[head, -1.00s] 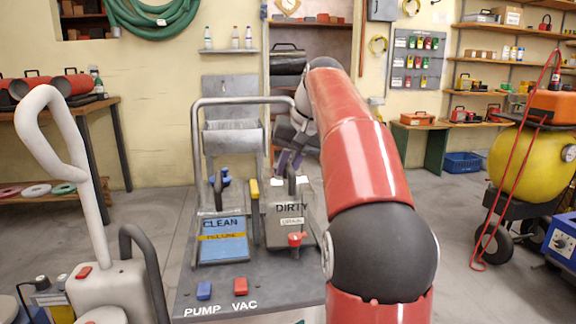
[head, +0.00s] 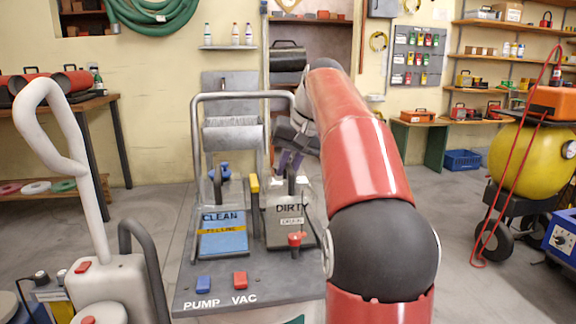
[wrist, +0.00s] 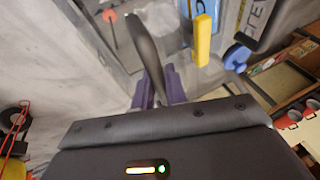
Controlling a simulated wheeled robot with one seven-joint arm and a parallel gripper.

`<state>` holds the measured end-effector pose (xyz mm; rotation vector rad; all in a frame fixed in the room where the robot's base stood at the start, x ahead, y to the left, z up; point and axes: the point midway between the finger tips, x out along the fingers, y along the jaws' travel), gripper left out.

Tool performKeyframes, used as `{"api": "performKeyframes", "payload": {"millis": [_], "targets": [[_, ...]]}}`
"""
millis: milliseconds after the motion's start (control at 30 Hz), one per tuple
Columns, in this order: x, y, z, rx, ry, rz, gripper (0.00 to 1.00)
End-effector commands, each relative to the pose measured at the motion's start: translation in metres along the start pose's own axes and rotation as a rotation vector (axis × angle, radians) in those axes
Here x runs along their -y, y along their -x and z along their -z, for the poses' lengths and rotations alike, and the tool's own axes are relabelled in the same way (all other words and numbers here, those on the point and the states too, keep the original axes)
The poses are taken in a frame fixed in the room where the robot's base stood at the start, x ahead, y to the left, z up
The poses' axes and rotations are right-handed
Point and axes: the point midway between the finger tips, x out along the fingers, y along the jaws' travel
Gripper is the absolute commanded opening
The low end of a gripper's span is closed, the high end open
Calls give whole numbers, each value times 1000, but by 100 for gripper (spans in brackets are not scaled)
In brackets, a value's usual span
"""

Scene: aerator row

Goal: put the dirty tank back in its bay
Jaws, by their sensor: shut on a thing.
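The dirty tank (head: 278,232) is a dark grey tank marked DIRTY and DRAIN, with a red tap on its front. It stands at the right side of the cart's bay area, beside the blue-fronted clean tank (head: 222,236). My gripper (head: 290,163) is above it with its purple fingers shut on the tank's upright dark handle (head: 292,182). In the wrist view the handle (wrist: 146,48) runs down between the fingers (wrist: 158,92). The tank's underside and the bay floor are hidden, so I cannot tell how fully it is seated.
A yellow catch (head: 254,184) stands between the tanks, and a blue knob (head: 220,172) is behind the clean tank. The cart's metal hoop (head: 240,97) rises behind. PUMP (head: 204,284) and VAC (head: 240,279) switches are in front.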

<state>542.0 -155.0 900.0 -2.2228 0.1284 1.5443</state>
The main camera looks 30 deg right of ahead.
Motion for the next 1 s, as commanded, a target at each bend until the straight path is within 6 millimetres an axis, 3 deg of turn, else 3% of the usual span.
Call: {"api": "performKeyframes", "payload": {"millis": [267, 300, 500, 767, 1000], "targets": [[-1, -5, -2, -2, 1, 1, 0], [-1, -4, -2, -2, 1, 1, 16], [-1, -4, -2, -1, 0, 0, 39], [-2, -4, -2, 1, -1, 0, 39], [-1, 30, 0, -3, 0, -1, 39]]}}
